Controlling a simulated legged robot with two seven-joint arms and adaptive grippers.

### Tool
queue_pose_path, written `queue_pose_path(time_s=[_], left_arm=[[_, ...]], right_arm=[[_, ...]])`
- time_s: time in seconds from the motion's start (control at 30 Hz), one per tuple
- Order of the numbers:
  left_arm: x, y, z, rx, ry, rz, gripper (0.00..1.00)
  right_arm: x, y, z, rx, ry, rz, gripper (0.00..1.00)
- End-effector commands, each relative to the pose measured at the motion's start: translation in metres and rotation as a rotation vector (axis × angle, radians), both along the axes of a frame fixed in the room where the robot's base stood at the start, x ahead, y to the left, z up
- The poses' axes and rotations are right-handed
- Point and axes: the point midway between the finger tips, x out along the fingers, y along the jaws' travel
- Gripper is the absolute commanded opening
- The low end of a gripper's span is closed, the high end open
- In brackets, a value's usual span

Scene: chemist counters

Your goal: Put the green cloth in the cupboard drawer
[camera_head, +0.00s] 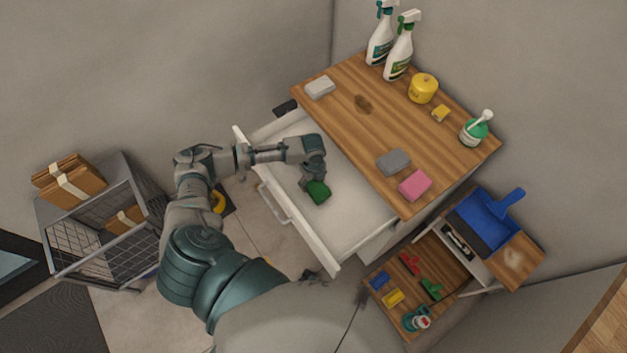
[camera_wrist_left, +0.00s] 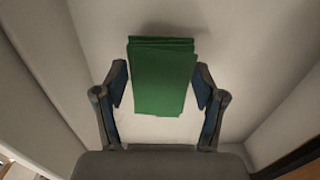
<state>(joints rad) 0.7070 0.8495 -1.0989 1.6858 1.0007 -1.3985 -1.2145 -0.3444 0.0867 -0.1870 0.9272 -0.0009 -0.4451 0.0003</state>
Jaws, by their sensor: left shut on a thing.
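The green cloth (camera_head: 319,192) is folded into a small block. My left gripper (camera_head: 311,184) is shut on it, inside the outline of the open white drawer (camera_head: 352,226) of the wooden-topped cupboard (camera_head: 345,95). In the left wrist view, the green cloth (camera_wrist_left: 162,78) sits between the two fingers of the left gripper (camera_wrist_left: 160,98), with the drawer's pale floor and walls around it. I cannot tell whether the cloth touches the drawer floor. The drawer is otherwise empty where it shows. My right gripper is not in view.
On the cupboard top stand spray bottles (camera_head: 399,48), a yellow pot (camera_head: 423,88), a grey sponge (camera_head: 393,162) and a pink sponge (camera_head: 415,185). A wire cart (camera_head: 100,225) stands at the left. A small cabinet with a blue dustpan (camera_head: 486,219) is at the lower right.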

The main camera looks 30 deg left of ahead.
Motion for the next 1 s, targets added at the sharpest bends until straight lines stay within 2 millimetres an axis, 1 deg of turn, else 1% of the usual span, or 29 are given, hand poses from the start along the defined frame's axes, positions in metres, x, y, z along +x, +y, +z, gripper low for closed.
queue_pose_path(time_s=[0.27, 0.73, 0.77, 0.8, 0.83, 0.87, 1.0], left_arm=[[0.001, 0.000, -0.002, 0.000, 0.000, 0.000, 0.42], [0.001, -0.001, -0.013, 0.001, -0.001, -0.002, 0.42], [0.001, 0.000, -0.013, 0.001, 0.000, -0.002, 0.75], [0.001, 0.000, -0.013, 0.001, 0.000, -0.001, 0.85], [0.001, 0.000, -0.013, 0.000, 0.000, -0.001, 0.92], [0.001, 0.000, -0.013, 0.000, -0.001, -0.001, 0.95], [0.001, 0.000, -0.013, 0.000, 0.000, -0.001, 0.95]], right_arm=[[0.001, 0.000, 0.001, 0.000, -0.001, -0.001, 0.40], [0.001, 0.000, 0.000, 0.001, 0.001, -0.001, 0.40], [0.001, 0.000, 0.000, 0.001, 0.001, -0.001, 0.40], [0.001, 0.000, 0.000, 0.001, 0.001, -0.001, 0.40], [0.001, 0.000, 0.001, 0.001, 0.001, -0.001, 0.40], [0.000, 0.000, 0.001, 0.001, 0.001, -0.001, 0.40], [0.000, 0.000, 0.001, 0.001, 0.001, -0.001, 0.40]])
